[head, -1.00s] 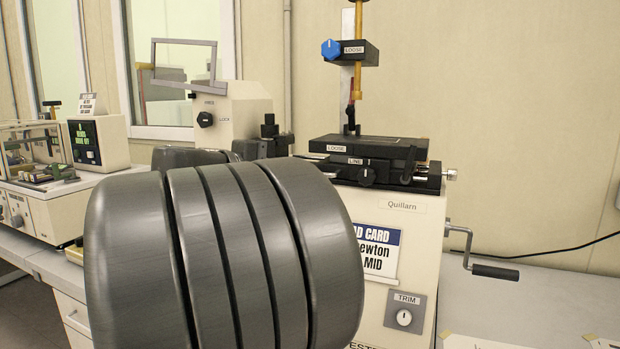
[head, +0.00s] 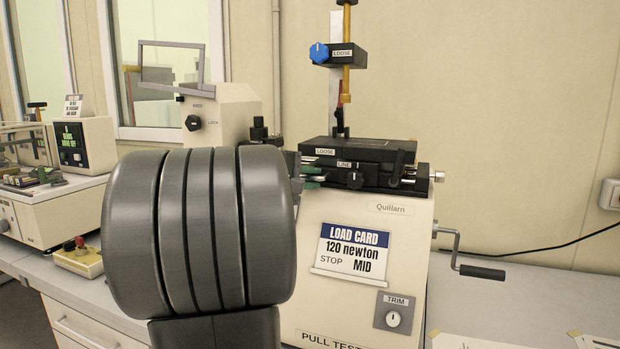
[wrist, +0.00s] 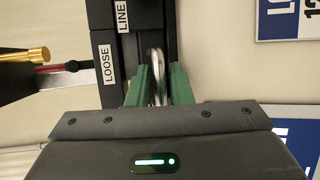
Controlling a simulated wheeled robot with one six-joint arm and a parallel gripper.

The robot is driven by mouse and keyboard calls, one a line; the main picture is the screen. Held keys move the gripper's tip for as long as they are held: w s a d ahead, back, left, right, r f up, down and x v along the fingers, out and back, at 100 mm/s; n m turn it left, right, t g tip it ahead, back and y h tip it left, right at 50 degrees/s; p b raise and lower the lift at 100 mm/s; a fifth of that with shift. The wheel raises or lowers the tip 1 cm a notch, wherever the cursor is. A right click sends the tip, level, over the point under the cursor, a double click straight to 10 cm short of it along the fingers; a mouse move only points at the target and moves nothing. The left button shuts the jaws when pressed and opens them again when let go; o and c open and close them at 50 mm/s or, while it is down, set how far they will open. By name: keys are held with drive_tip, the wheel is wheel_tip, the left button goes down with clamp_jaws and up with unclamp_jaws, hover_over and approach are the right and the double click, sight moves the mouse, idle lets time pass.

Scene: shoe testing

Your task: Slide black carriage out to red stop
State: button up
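The black carriage (head: 372,150) sits on top of the cream pull tester (head: 325,225), with LOOSE and LINE labels on its front. It also shows in the wrist view (wrist: 107,28). My gripper (head: 311,178) is at the carriage's left front, partly hidden behind my arm. In the wrist view, its green fingers (wrist: 159,82) stand on either side of a shiny metal loop (wrist: 156,62). The fingers look apart, with no clear grip on the loop. I cannot make out a red stop.
A blue knob (head: 319,53) and a brass rod (head: 346,75) stand above the carriage. A crank handle (head: 482,272) juts out at right. The load card (head: 353,249) reads 120 newton, stop MID. Another machine (head: 225,118) stands behind at left.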

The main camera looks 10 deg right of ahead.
clamp_jaws()
drive_tip(key=shift+f+b, duration=0.2)
drive_tip(key=shift+b, duration=0.3)
drive_tip(key=shift+s+d, duration=0.1)
drive_tip(key=shift+d+r, duration=0.1)
drive_tip(key=shift+r, duration=0.1)
unclamp_jaws()
drive_tip(key=shift+s, duration=0.1)
